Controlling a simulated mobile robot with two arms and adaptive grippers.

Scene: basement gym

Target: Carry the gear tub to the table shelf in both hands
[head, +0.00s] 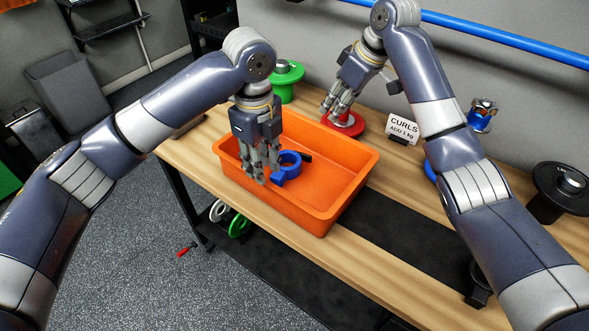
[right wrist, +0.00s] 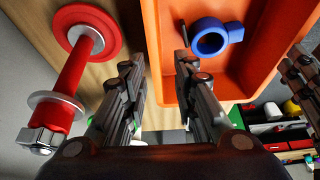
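The gear tub (head: 345,203) is an open orange tub on the wooden table top. A blue collar (head: 289,165) lies inside it, also seen in the right wrist view (right wrist: 209,38). My left gripper (head: 260,172) points down over the tub's left part, beside the collar, its fingers apart. My right gripper (head: 335,108) is behind the tub near a red plate (head: 346,126). In the right wrist view its fingers (right wrist: 160,68) are wide apart, with the tub's edge between them; contact cannot be told. The dark table shelf (head: 262,262) lies below the table top.
A white and a green ring (head: 239,226) are on the shelf's left end. A green weight (head: 285,80), a "CURLS" sign (head: 404,128), a blue-based weight (head: 481,116) and a black weight (head: 562,185) stand on the table. A red item (head: 186,249) lies on the floor.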

